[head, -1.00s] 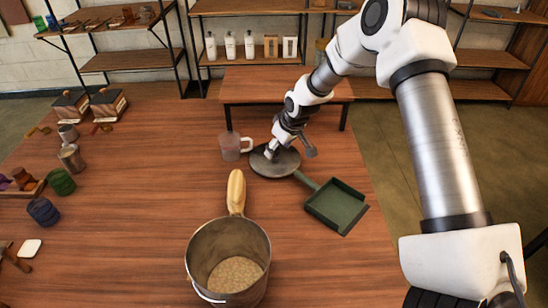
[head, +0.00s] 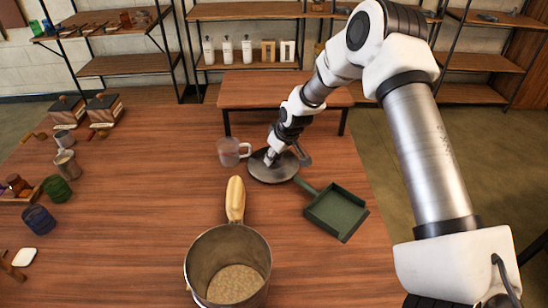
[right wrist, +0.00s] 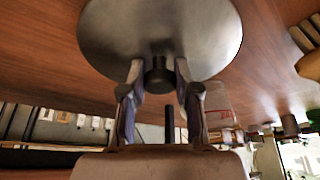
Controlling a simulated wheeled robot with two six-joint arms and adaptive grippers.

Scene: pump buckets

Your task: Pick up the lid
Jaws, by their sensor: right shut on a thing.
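The lid (head: 262,175) is a round grey metal disc toward the far middle of the wooden table. It also shows in the right wrist view (right wrist: 205,30), with a dark knob (right wrist: 158,76) at its centre. My right gripper (head: 270,158) reaches down onto the lid from the far right. In the right wrist view its two fingers (right wrist: 159,70) stand on either side of the knob and are shut on it. I cannot tell whether the lid is clear of the table. My left gripper is not in view.
A clear mug (head: 229,152) stands close left of the lid. A green dustpan (head: 336,212) lies to its right front, its handle near the lid.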

